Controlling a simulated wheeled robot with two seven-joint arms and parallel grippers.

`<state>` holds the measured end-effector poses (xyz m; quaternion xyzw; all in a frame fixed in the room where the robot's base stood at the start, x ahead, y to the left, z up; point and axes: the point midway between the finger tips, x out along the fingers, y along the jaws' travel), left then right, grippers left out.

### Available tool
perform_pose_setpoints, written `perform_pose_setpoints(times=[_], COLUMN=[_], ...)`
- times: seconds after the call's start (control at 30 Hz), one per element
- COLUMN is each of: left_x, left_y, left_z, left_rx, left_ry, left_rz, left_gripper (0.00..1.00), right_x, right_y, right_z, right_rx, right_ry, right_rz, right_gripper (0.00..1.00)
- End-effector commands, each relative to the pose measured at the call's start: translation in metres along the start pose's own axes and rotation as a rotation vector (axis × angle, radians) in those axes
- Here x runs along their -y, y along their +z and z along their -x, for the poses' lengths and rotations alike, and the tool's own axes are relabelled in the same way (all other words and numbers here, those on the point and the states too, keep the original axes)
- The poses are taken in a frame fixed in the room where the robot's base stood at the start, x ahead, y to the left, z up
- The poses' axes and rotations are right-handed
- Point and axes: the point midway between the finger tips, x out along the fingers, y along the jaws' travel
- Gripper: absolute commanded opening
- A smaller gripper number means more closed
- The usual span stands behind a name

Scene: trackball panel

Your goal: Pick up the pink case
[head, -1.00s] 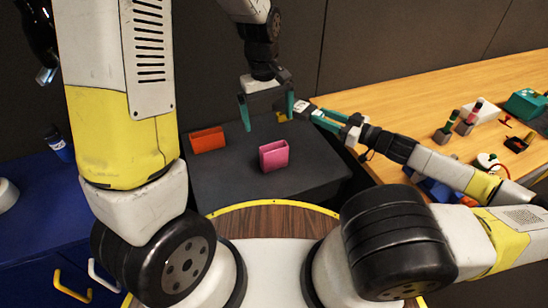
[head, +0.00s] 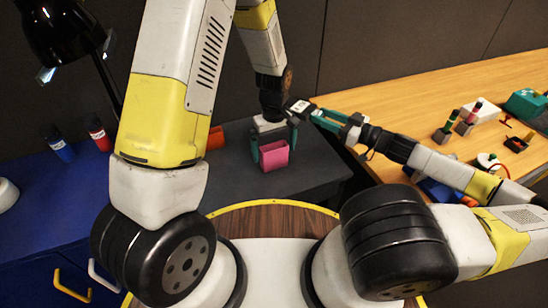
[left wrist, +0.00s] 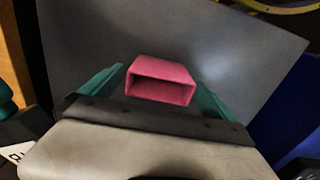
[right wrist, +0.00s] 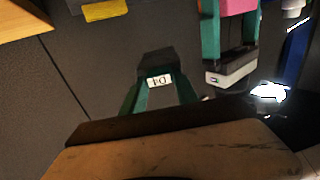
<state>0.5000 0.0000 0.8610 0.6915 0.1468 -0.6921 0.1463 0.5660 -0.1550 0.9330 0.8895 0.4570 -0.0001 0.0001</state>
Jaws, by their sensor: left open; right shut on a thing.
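The pink case (head: 274,157) stands upright on the dark grey table, its open end upward. It also shows in the left wrist view (left wrist: 160,82) and at the top right of the right wrist view (right wrist: 238,6). My left gripper (head: 273,150) is open, pointing down, with its teal fingers on either side of the case. In the left wrist view gaps show between the fingers and the case. My right gripper (head: 311,108) is shut on a dark block with a white label (right wrist: 157,75), held up right of the left gripper.
An orange case (head: 215,138) stands left on the grey table (head: 310,180), partly hidden by my left arm. A wooden bench (head: 440,90) with several small items is at right. A blue cabinet (head: 70,205) with red and blue bottles is at left.

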Motion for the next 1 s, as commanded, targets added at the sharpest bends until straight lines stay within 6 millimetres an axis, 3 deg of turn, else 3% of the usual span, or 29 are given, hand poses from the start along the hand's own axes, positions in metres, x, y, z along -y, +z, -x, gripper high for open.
perform_pose_setpoints(times=[0.2,0.43,0.7,1.0], left_x=[0.000,0.000,0.000,0.000], left_y=[0.000,0.000,0.000,-0.001], left_z=[-0.025,-0.026,-0.026,-0.024], left_rx=[0.001,0.000,-0.001,-0.001], left_ry=[-0.001,0.001,0.001,0.001], left_rz=[0.000,0.000,0.000,0.000], left_gripper=[1.00,1.00,0.49,0.47], right_x=[0.000,0.000,0.000,0.000], right_y=[0.000,0.000,0.000,0.000], right_z=[0.000,0.000,0.000,0.000], right_rx=[-0.001,-0.001,-0.001,-0.001], right_ry=[-0.001,-0.001,-0.001,0.000], right_rz=[0.000,0.000,0.000,0.000], right_gripper=[0.00,0.00,0.00,0.00])
